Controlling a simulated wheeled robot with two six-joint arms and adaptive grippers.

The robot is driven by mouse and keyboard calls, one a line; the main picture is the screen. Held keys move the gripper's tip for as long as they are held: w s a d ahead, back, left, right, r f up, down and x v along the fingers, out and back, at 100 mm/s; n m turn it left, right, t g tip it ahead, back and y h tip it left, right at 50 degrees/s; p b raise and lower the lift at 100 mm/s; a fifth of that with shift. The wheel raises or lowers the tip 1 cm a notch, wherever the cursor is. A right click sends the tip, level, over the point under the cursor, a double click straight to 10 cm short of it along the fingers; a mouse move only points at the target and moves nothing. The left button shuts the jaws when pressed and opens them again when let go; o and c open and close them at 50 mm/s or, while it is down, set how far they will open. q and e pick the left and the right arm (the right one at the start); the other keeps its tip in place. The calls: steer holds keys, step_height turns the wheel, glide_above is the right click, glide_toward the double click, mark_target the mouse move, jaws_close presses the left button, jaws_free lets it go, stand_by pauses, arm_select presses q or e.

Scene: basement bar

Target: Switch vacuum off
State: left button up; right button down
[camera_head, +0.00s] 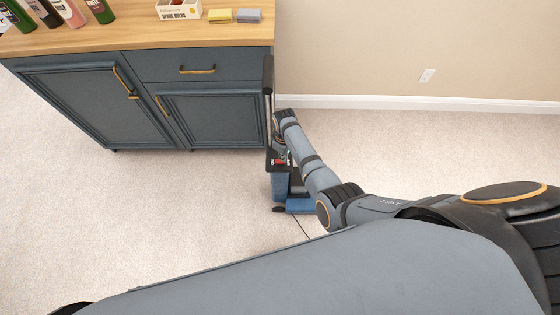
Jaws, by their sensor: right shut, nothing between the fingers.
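The vacuum (281,187) stands upright on the carpet, just right of the cabinet's front corner. It has a blue body, a blue base and a tall dark handle (267,88). Small red and green spots (280,161) show on its dark upper part; I cannot tell which is the switch. My right arm reaches in from the right, and my right gripper (284,153) is at this upper part, shut with nothing in it. The gripper is small and partly hidden by my forearm, so I cannot tell whether it touches the vacuum. My left gripper is not in view.
A dark blue cabinet (185,95) with a wooden top (150,35) stands left of the vacuum. Bottles (65,10), a white box (178,10) and two sponges (235,16) are on top. A beige wall is behind; the carpet left and right is clear.

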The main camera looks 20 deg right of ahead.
steer(key=shift+f+b, duration=0.55)
steer(key=shift+f, duration=0.2)
steer(key=shift+s+r, duration=0.1)
stand_by(0.3)
step_height(320, 180, up, 7)
steer(key=p, duration=0.8)
stand_by(0.3)
